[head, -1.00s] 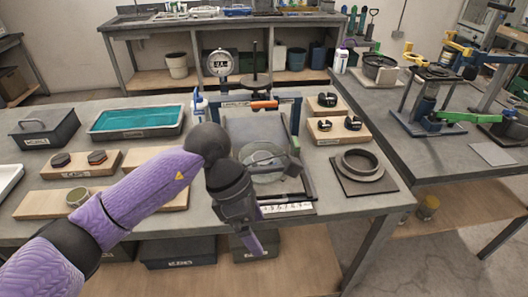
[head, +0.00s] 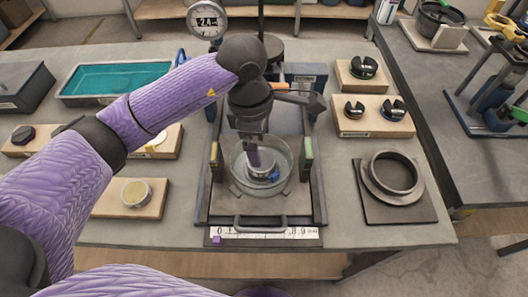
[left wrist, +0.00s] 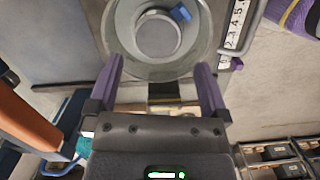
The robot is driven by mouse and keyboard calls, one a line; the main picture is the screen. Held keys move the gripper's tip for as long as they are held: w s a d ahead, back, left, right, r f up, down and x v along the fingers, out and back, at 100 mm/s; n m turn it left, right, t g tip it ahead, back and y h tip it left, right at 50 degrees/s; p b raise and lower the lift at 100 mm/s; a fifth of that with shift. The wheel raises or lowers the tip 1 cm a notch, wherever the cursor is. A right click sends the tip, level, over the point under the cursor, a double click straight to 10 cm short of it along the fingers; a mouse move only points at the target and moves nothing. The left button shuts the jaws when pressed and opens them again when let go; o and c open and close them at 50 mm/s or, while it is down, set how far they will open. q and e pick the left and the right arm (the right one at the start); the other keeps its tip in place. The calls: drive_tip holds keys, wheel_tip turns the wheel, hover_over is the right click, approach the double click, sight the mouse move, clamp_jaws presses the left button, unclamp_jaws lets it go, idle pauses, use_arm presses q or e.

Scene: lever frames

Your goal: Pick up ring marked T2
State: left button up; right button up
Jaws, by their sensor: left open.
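A grey ring-shaped part with a small blue tab sits inside a round clear dish (head: 281,187) on the dark framed stand (head: 305,205). The grey ring (left wrist: 143,38) shows better in the left wrist view, inside the dish rim (left wrist: 122,18). A larger dark ring (head: 393,192) lies on a dark square plate at the right. I cannot read a T2 mark on either. My left gripper (head: 258,163) points down over the dish; its purple fingers (left wrist: 160,66) are apart with nothing between them. Whether it touches the dish is unclear. My right gripper is out of view.
Wooden blocks with black slotted pieces (head: 373,109) stand right of the stand. A dial gauge (head: 207,19) rises behind it. A teal-filled tray (head: 115,79) and a block with a round cream-topped piece (head: 136,193) are at the left. A numbered strip (head: 265,233) lies in front.

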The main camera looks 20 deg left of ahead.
use_arm(q)
wheel_tip(320, 180, down, 6)
drive_tip(key=shift+w+f+b, duration=0.1)
drive_tip(key=shift+f+b, duration=0.05)
drive_tip(key=shift+b, duration=0.4)
drive_tip(key=c, duration=1.2)
drive_tip(key=shift+o, duration=0.2)
wheel_tip(320, 180, up, 9)
drive_tip(key=shift+w+r+p, duration=0.1)
drive_tip(key=shift+p, duration=0.95)
drive_tip(key=s+a+r+m, duration=0.1)
drive_tip(key=m, duration=0.5)
drive_tip(key=s+a+m+g+y, duration=0.1)
drive_tip(key=m, duration=0.5)
drive_tip(key=s+a+r+m, duration=0.1)
drive_tip(key=m, duration=0.6)
drive_tip(key=shift+s+a+r+g, duration=0.2)
drive_tip(key=shift+s+r+g, duration=0.1)
drive_tip(key=shift+r, duration=0.05)
